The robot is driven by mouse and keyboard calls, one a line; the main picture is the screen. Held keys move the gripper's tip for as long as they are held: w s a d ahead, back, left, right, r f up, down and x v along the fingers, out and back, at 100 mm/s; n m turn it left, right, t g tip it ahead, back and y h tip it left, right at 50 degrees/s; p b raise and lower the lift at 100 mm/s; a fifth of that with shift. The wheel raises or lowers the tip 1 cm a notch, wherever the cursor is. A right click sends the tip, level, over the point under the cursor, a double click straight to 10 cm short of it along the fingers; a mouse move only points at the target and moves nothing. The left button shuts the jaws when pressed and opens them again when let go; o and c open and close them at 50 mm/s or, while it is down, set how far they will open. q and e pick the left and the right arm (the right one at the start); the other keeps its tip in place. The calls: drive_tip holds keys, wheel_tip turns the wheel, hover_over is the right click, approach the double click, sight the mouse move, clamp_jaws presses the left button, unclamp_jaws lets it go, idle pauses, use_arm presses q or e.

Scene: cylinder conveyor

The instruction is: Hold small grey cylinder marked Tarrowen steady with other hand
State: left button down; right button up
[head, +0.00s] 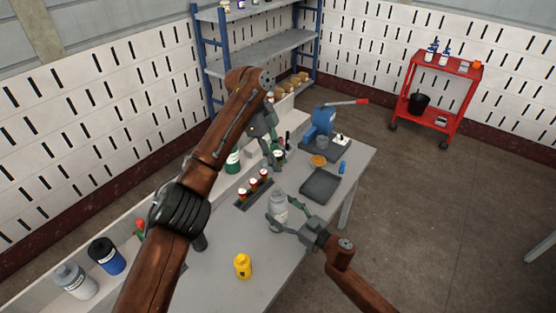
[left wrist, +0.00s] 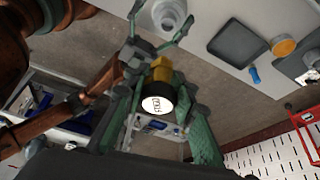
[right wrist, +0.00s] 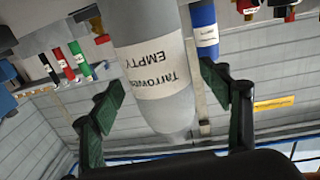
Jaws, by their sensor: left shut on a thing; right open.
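The grey cylinder (head: 278,204) stands upright on the table in the head view. In the right wrist view the grey cylinder (right wrist: 157,70) appears upside down, its white label reading "Tarrowen EMPTY". My right gripper (head: 282,220) is open, its fingers on either side of the cylinder, with visible gaps in the right wrist view. My left gripper (head: 274,160) is raised beyond the cylinder, shut on a small black-and-yellow piece (left wrist: 157,98) with a white marked face. That piece is mostly hidden in the head view.
A yellow bottle (head: 242,266) stands in front. A blue press (head: 322,125) is at the table's far end. A red trolley (head: 440,90) stands beyond.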

sight(281, 154)
drive_tip(key=v, duration=1)
use_arm(q)
drive_tip(key=shift+r, duration=0.15)
drive_tip(key=shift+s+r+p, duration=0.1)
drive_tip(key=shift+r+p, duration=0.95)
drive_tip(key=shift+r, duration=0.25)
drive_tip(key=shift+r+p, duration=1.15)
drive_tip(key=shift+p, duration=0.3)
use_arm(e)
wheel_tip(281, 154, up, 7)
drive_tip(key=shift+s+d, duration=0.25)
drive_tip(key=shift+s, duration=0.1)
use_arm(q)
drive_tip(key=shift+f, duration=0.1)
use_arm(e)
drive_tip(key=shift+f, duration=0.1)
